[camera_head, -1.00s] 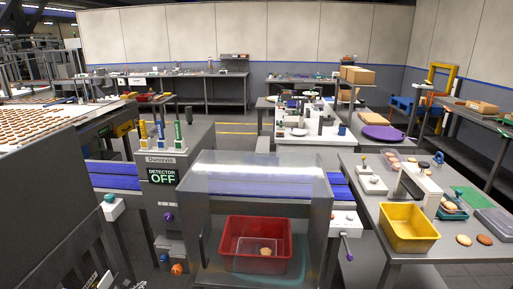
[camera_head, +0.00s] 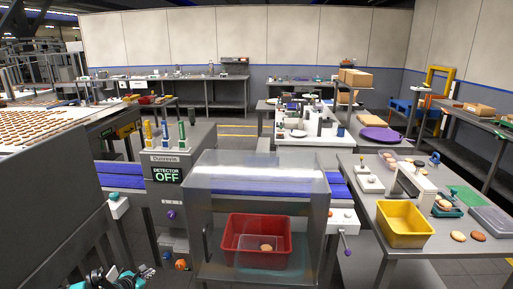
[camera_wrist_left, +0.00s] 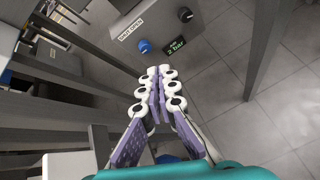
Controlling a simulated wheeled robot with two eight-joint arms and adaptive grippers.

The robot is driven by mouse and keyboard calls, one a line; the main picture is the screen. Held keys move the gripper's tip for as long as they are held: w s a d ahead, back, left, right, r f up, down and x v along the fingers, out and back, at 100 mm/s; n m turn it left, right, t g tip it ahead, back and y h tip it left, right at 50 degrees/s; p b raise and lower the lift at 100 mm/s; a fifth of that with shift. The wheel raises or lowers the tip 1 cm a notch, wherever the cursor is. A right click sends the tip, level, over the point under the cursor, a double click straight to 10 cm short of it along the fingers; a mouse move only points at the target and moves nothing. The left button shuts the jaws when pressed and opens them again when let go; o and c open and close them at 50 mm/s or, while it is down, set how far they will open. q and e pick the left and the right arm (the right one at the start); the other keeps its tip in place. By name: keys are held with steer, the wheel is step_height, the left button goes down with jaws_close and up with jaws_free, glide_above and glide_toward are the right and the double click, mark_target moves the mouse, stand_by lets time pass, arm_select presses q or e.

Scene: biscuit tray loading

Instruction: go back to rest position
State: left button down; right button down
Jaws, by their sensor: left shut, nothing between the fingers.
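My left gripper (camera_head: 102,274) shows at the bottom left edge of the head view, low beside the grey machine, with a teal wrist part partly cut off by the frame. In the left wrist view its purple-padded fingers (camera_wrist_left: 159,74) are together at the tips with nothing between them. They point toward a grey panel (camera_wrist_left: 190,50) with a blue knob and a small green display, apart from it as far as I can tell. My right gripper is in neither view.
The detector machine (camera_head: 178,136) reads OFF. A clear-covered box holds a red bin (camera_head: 231,262) with a biscuit inside. A yellow bin (camera_head: 390,238) stands on the right table (camera_head: 410,262). A dark grey machine side (camera_head: 50,190) rises at left. Table legs stand near the gripper in the wrist view.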

arm_select(q)
steer(key=s+d+r+m+g, duration=0.1)
steer(key=s+d+r+m, duration=0.6)
steer(key=r, duration=0.3)
steer(key=s+d+r+m+g, duration=0.2)
steer(key=s+d+r+m, duration=0.4)
steer(key=d+r, duration=0.4)
steer(key=s+d+m, duration=0.4)
steer(key=s+m, duration=0.4)
steer(key=s, duration=0.4)
steer(key=s+d+r+m+g+y, duration=0.1)
steer(key=s+d+m, duration=0.3)
steer(key=s+m, duration=0.4)
steer(key=s, duration=0.4)
steer(key=shift+s+d+m, duration=0.2)
steer(key=shift+d+m, duration=0.05)
steer(key=shift+m, duration=0.15)
